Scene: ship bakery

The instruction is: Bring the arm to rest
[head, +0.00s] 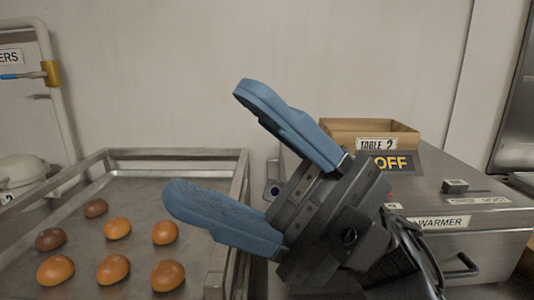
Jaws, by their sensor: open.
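My gripper (205,142) is in the middle of the head view, raised in front of the wall. Its two blue fingers point up and to the left. They stand wide apart with nothing between them. The lower finger shows in front of the tray's right part. The arm behind it comes from the lower right and hides part of the warmer.
A metal tray (180,153) at left holds several buns, orange (117,229) and brown (51,239). A white-railed rack (60,120) stands far left.

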